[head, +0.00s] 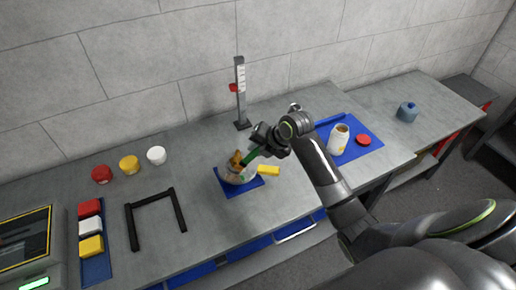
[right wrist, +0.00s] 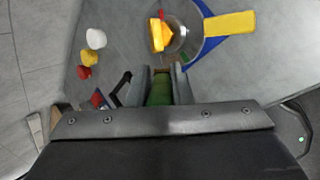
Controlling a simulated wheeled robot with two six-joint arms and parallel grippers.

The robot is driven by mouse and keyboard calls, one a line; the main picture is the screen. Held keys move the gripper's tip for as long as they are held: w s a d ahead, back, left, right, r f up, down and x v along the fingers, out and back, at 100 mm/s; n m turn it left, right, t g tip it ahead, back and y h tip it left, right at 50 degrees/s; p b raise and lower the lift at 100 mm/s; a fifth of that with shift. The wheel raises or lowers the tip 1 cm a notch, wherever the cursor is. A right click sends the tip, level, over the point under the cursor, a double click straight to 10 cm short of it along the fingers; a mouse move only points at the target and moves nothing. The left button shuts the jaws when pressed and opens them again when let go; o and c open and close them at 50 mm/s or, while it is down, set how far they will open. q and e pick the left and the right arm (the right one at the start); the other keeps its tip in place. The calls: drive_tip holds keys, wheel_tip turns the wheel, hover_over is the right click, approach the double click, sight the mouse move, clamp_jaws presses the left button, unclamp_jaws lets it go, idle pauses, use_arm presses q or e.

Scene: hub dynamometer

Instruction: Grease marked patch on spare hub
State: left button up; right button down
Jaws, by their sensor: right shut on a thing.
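My right gripper (head: 264,146) is shut on the green handle of a brush-like tool (head: 251,155); the handle also shows between the jaws in the right wrist view (right wrist: 159,90). The tool's yellow-orange head (head: 236,157) is over the pale, shiny hub (head: 238,176), which sits on a small blue mat (head: 257,184). In the right wrist view the head (right wrist: 157,38) overlaps the hub (right wrist: 184,38); I cannot tell whether they touch. A small green spot shows near the hub. An open jar (head: 339,138) with brownish contents stands on the right blue mat (head: 374,151). My left gripper is out of view.
A yellow block (head: 268,170) lies right of the hub. A gauge post (head: 241,95) stands behind. A red lid (head: 363,140) lies beside the jar. A black frame (head: 154,213) and red, yellow and white round pieces (head: 129,165) are left. A blue weight (head: 407,113) is far right.

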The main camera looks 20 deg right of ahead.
wheel_tip(320, 180, up, 3)
drive_tip(key=p, duration=0.2)
drive_tip(key=shift+p, duration=0.3)
idle(0.3)
drive_tip(key=shift+d, duration=0.1)
idle(0.3)
